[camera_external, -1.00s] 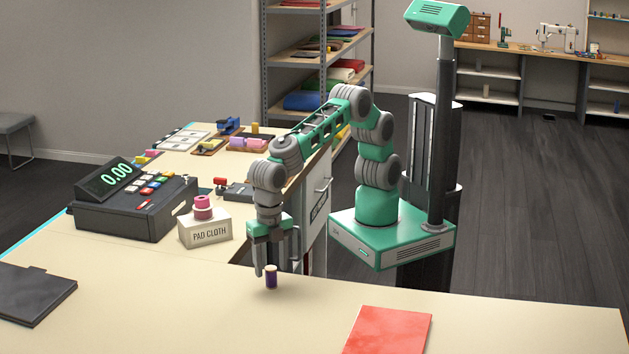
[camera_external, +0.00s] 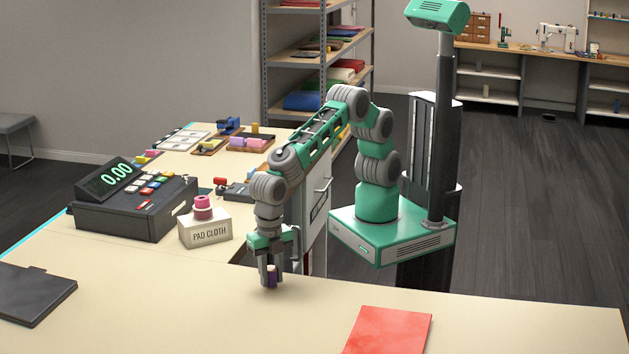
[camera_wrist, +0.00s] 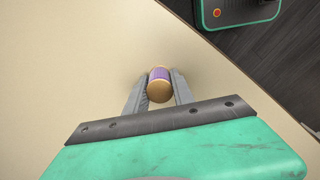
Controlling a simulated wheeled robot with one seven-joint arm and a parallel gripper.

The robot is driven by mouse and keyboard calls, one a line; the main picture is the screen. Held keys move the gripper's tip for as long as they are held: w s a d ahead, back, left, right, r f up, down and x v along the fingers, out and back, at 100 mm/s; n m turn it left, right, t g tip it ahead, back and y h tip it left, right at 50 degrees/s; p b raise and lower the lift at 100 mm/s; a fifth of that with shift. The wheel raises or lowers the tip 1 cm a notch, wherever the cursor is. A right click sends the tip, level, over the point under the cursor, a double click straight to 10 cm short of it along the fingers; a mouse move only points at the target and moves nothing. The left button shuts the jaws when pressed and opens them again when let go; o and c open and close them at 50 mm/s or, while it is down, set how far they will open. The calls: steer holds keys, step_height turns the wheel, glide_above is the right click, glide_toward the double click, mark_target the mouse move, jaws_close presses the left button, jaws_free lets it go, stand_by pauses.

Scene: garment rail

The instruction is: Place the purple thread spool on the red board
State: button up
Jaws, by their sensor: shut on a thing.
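The purple thread spool (camera_external: 272,276) stands upright on the cream table near its far edge. In the wrist view the spool (camera_wrist: 159,84) shows its tan round end and purple thread between the two fingers. My gripper (camera_external: 271,280) points down and is shut on the spool, with a finger on either side; it also shows in the wrist view (camera_wrist: 159,92). The red board (camera_external: 390,331) lies flat on the table to the right, nearer the camera, with nothing on it.
A dark folder (camera_external: 33,295) lies at the front left. The table between the spool and the red board is clear.

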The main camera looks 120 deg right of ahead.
jaws_close()
steer(key=shift+r, duration=0.15)
